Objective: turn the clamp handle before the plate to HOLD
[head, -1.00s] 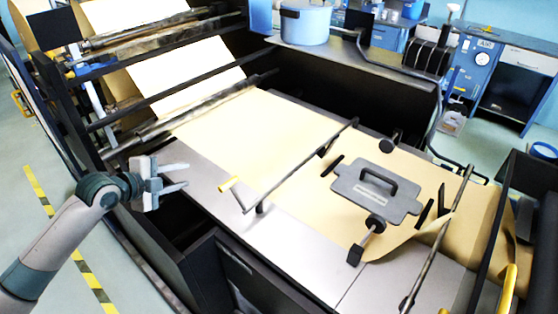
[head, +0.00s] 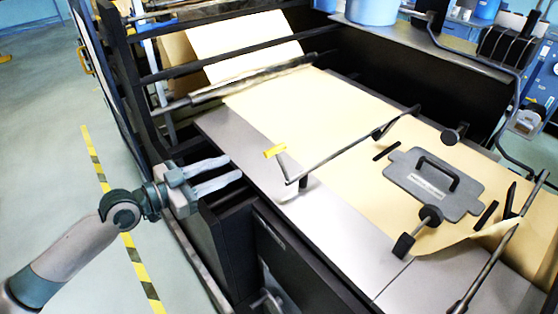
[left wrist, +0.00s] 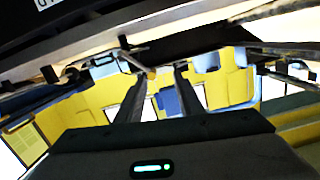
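The grey plate (head: 470,200) with a black handle lies on the paper to the right of that bar. My left gripper (head: 234,168) is at the bench's left edge, left of the yellow grip and apart from it. Its two fingers are apart with nothing between them, also in the left wrist view (left wrist: 158,97). No HOLD mark is readable. My right gripper is not in view.
The kraft sheet (head: 330,105) runs from rollers at the back left over the metal bench top (head: 250,150). Black knobs (head: 430,215) stand near the plate. A second bar (head: 500,250) lies at the right. The floor left of the bench is clear.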

